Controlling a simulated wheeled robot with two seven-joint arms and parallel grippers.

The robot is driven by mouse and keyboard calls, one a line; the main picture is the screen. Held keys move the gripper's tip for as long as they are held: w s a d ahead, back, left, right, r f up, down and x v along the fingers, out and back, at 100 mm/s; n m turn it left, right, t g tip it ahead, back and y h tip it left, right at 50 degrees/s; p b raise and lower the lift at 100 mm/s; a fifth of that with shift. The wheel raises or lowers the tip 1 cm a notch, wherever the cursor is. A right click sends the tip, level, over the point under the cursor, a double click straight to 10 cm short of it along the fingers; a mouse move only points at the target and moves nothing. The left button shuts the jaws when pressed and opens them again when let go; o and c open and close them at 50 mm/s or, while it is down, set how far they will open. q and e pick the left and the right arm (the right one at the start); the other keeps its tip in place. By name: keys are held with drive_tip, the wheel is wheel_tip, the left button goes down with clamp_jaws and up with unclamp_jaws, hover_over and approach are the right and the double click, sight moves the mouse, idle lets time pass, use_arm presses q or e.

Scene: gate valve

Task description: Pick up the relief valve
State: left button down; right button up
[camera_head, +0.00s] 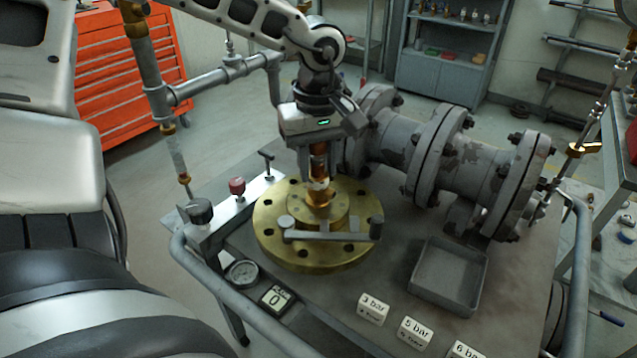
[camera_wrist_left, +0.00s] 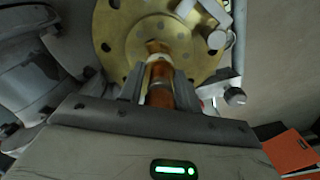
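The relief valve (camera_head: 318,188), a slim copper and brass cylinder, stands upright at the hub of the round brass flange (camera_head: 268,232). I cannot tell whether its lower end touches the hub. My left gripper (camera_head: 318,160) comes down from above with its fingers on either side of the valve's upper part. In the left wrist view the copper body of the valve (camera_wrist_left: 161,85) lies between the two fingertips (camera_wrist_left: 160,78), which look closed against it. The housing hides the valve's top. My right gripper is not in view.
A grey flanged pipe (camera_head: 405,145) stands behind and right of the brass flange. An empty grey tray (camera_head: 449,276) sits at the front right. Pressure blocks (camera_head: 415,333) line the front edge. A manifold with knobs (camera_head: 237,187) and a gauge (camera_head: 243,273) are at left.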

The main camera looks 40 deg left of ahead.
sight(319, 146)
use_arm(q)
drive_tip(key=shift+r, duration=0.1)
drive_tip(key=shift+w+r, duration=0.1)
drive_tip(key=shift+r, duration=0.3)
wheel_tip(319, 146, up, 2)
drive_tip(key=shift+r, duration=0.15)
drive_tip(key=w+a+r+p, duration=0.2)
drive_tip(key=w+a+r, duration=0.2)
drive_tip(key=r, duration=0.3)
drive_tip(key=w+a+r+p, duration=0.3)
drive_tip(key=w+a+r, duration=0.1)
drive_tip(key=a+r, duration=0.3)
drive_tip(key=shift+w+r, duration=0.2)
drive_tip(key=shift+w, duration=0.1)
idle(0.5)
drive_tip(key=shift+f, duration=0.15)
